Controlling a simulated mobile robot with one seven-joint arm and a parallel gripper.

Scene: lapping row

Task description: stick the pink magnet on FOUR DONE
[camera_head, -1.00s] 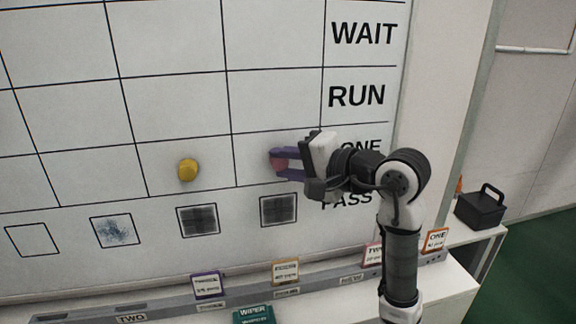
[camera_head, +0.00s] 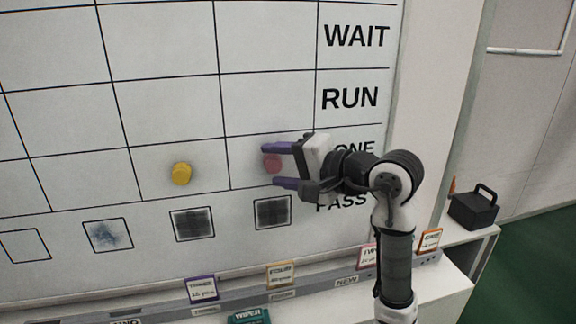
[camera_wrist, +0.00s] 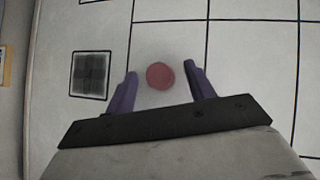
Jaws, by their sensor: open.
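The pink magnet (camera_head: 272,163) is on the whiteboard, in the bottom-row cell beside the partly hidden DONE label (camera_head: 356,147). In the wrist view the pink magnet (camera_wrist: 160,76) sits between my fingers, with a gap on each side. My gripper (camera_head: 272,166) is open around it, its purple fingers above and below it in the head view. The wrist view also shows my gripper (camera_wrist: 160,88) with both fingers spread. My gripper and wrist cover part of the labels at the right.
A yellow magnet (camera_head: 181,173) is in the cell to the left. Dark square patches (camera_head: 273,212) line the board below the grid. A ledge with several cards, including a FOUR card (camera_head: 281,274), runs along the bottom. A black box (camera_head: 474,207) stands at the right.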

